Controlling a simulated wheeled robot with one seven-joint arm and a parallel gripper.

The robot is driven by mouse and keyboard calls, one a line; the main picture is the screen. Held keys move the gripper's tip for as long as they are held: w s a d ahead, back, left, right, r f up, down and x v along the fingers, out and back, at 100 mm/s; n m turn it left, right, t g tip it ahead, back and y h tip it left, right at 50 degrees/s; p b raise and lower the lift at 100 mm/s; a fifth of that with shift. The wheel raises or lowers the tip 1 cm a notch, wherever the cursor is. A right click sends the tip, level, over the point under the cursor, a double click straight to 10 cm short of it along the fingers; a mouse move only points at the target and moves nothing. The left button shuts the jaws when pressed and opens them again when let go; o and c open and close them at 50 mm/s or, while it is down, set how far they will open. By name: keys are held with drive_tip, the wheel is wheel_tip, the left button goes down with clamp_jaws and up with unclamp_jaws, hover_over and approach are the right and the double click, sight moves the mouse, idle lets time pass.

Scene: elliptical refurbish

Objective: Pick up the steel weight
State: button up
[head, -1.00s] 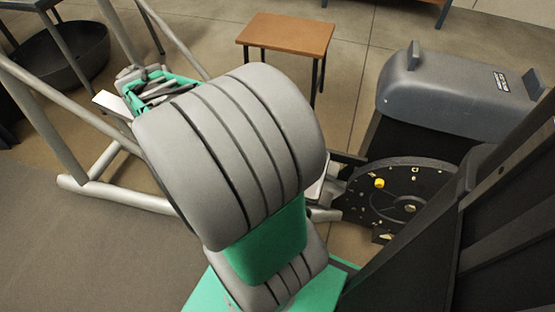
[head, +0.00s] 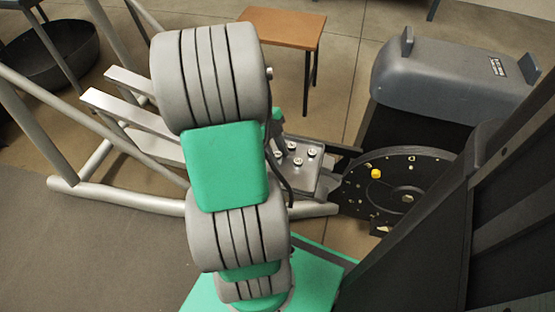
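I cannot single out a steel weight for certain. Several small silvery round pieces (head: 297,153) stand on a grey metal plate (head: 307,178), just right of my arm in the head view; they are too small to tell whether they are weights or bolts. My grey and green arm rises through the middle of the view and covers the area left of the plate. Only a small green and dark part of its far end shows beside the plate. My gripper's fingers are hidden behind the arm, so what they hold cannot be seen.
A black round disc with a yellow knob (head: 376,174) lies right of the plate. A grey machine housing (head: 447,80) is behind it. Silver frame tubes (head: 125,198) run at left. A brown-topped stool (head: 270,27) and a black tub (head: 55,60) stand behind.

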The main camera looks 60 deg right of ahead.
drive_tip(key=shift+r, duration=0.1)
clamp_jaws()
drive_tip(key=shift+r, duration=0.1)
idle(0.5)
